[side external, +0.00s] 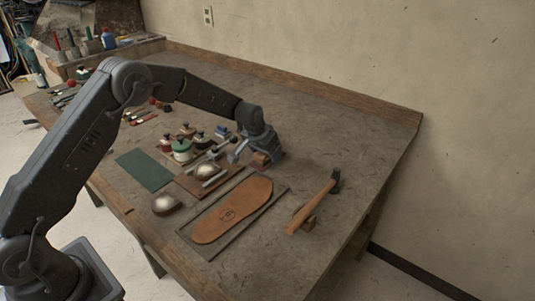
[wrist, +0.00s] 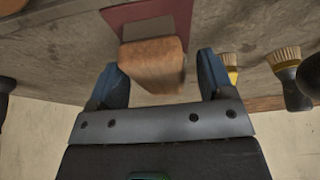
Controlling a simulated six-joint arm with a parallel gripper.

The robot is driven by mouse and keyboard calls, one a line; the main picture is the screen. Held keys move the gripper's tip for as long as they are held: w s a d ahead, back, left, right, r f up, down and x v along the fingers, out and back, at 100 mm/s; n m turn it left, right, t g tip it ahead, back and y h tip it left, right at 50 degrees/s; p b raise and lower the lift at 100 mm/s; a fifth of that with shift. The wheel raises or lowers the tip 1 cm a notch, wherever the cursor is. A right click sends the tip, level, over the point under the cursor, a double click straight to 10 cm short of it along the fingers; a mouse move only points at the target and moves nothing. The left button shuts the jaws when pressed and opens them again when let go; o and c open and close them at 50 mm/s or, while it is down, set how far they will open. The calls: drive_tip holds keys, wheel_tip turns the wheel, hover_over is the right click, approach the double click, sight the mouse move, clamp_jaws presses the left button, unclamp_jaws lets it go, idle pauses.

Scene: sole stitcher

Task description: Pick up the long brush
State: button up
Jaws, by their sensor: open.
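My gripper (side external: 254,154) is low over the right-hand part of the bench. In the wrist view its two blue fingers (wrist: 161,65) are apart. A brown wooden block-like piece (wrist: 152,58) shows between them, with no clear contact; it also shows under my gripper in the side view (side external: 261,160). I cannot tell if this piece is part of a brush. Two brushes with pale bristles are at the right of the wrist view: a dark-handled one (wrist: 285,68) and one with a yellow band (wrist: 230,66) partly hidden by the right finger. I cannot tell which is the long brush.
A tan leather sole (side external: 232,211) lies on a dark board in front of my gripper. A hammer (side external: 314,203) lies to the right. Jars (side external: 182,150) and a green mat (side external: 144,170) are to the left. The bench (side external: 345,140) is clear behind the hammer.

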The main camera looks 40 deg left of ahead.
drive_tip(key=shift+c, duration=0.4)
drive_tip(key=c, duration=1.2)
drive_tip(key=shift+r, duration=0.1)
drive_tip(key=shift+r, duration=0.5)
wheel_tip(320, 180, up, 3)
drive_tip(key=shift+f, duration=0.1)
drive_tip(key=s+a+r, duration=0.2)
drive_tip(key=a, duration=0.1)
drive_tip(key=s+a+r, duration=0.2)
drive_tip(key=a, duration=0.1)
drive_tip(key=s+a+r, duration=0.1)
drive_tip(key=a+r, duration=0.2)
drive_tip(key=a, duration=0.1)
drive_tip(key=shift+s, duration=0.4)
